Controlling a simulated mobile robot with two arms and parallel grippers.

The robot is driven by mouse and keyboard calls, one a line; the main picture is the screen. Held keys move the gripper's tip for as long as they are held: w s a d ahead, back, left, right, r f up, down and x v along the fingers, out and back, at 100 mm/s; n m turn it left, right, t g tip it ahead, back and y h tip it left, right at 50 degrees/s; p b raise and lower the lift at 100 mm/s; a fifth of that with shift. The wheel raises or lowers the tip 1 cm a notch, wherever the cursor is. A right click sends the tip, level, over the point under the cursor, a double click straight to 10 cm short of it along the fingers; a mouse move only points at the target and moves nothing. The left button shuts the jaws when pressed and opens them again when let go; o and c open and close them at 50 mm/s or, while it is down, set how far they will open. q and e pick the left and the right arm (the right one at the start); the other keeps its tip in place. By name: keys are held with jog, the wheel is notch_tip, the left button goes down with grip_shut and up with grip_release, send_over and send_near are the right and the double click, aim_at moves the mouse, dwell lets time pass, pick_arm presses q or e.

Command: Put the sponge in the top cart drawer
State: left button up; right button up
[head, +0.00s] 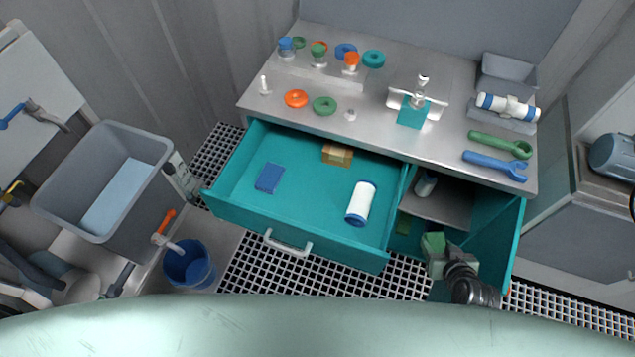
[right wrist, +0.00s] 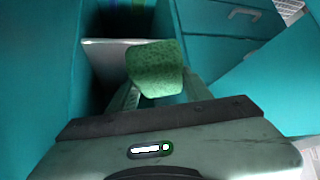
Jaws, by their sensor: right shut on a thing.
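The green sponge (right wrist: 156,68) is held between the fingers of my right gripper (right wrist: 160,92) in the right wrist view. In the head view the sponge (head: 433,242) and the right gripper (head: 438,262) are in front of the open cabinet compartment, right of the drawer and apart from it. The teal top drawer (head: 228,208) is pulled out. It holds a blue box (head: 269,178), a brown box (head: 337,154) and a white roll with blue ends (head: 361,203). I do not make out my left gripper.
The teal cabinet door (head: 508,238) stands open at the right. A shelf (head: 448,208) inside bears a small container (head: 425,186). The steel cart top (head: 380,140) carries rings, bottles and wrenches. The drawer's front left floor is clear. A blue bucket (head: 188,267) stands left.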

pick_arm(q)
jog(key=shift+s, duration=0.3)
pick_arm(e)
jog(key=w+a+r+n+g+y, duration=0.1)
jog(key=a+r+n+y, duration=0.1)
jog(key=r, duration=1)
jog(key=w+a+r+n+g+y, duration=0.1)
jog(key=a+r+n, duration=0.4)
jog(key=r, duration=0.7)
jog(key=w+a+r+n+g+y, duration=0.1)
jog(key=a+r+n+y, duration=0.2)
jog(key=r, duration=1)
jog(key=shift+a+n+g+y, duration=0.4)
jog(key=shift+a+y, duration=0.2)
pick_arm(q)
jog(key=shift+a, duration=0.1)
pick_arm(e)
jog(key=shift+s, duration=0.1)
